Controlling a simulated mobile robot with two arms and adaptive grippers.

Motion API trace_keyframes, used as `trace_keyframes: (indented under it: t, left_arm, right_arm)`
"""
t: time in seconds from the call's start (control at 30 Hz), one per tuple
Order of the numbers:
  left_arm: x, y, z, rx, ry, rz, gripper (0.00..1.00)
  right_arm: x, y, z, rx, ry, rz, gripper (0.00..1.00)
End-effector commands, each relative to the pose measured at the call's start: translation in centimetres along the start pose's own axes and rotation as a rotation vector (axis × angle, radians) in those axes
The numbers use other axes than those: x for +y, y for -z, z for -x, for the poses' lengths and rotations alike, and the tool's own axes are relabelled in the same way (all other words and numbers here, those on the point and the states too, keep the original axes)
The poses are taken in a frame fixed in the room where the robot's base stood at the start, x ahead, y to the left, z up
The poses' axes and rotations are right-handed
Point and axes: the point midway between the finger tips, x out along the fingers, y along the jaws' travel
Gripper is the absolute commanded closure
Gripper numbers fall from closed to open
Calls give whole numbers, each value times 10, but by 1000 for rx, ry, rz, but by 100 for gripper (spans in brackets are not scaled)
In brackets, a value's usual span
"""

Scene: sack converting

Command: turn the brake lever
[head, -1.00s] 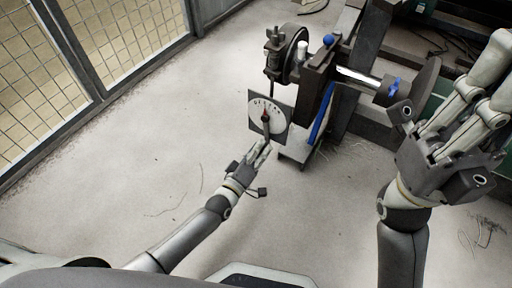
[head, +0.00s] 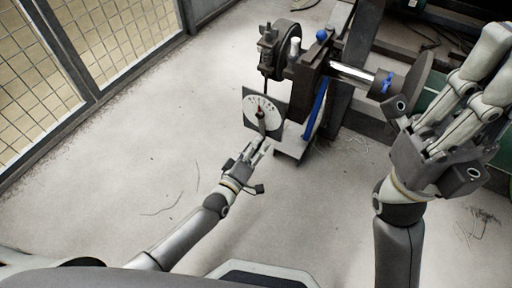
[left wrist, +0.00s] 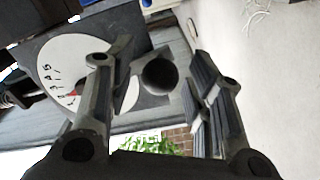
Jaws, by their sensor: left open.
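The brake lever (head: 262,126) is a short grey handle hanging down from the middle of a white dial with a red pointer on a dark square plate (head: 278,106). In the left wrist view, a dark round end (left wrist: 159,73), apparently the lever's, shows between the fingers, with the dial (left wrist: 70,62) behind at left. My left gripper (head: 258,148) is open just below the lever in the head view. Its fingers (left wrist: 160,95) stand on both sides of the round end, with gaps visible. My right gripper (head: 497,72) is raised at the right, away from the lever; its opening is unclear.
The dark machine frame (head: 305,85) carries a wheel (head: 290,48), a steel shaft (head: 350,72) and blue handles (head: 386,83) behind and right of the dial. A mesh fence (head: 120,40) stands at left. The floor (head: 140,140) between is clear.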

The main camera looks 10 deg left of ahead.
Motion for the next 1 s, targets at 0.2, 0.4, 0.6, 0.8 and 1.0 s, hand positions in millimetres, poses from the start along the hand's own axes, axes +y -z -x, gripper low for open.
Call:
trace_keyframes:
  t: [0.2, 0.4, 0.6, 0.8, 1.0]
  left_arm:
    - [-1, 0, 12, -1, 2, 0, 53]
    - [-2, 0, 47, -2, 4, -1, 53]
    - [-1, 0, 86, -2, 2, -1, 53]
    - [0, 0, 112, -1, 1, 0, 53]
    - [0, 0, 120, 0, 0, 0, 53]
  right_arm:
    - [0, 0, 0, 1, 2, 1, 100]
    - [0, -1, 0, 0, 1, 0, 100]
    - [0, -1, 0, -1, 0, 0, 100]
    - [0, -1, 0, -1, 0, 0, 100]
    - [0, -1, 0, -1, 0, 0, 100]
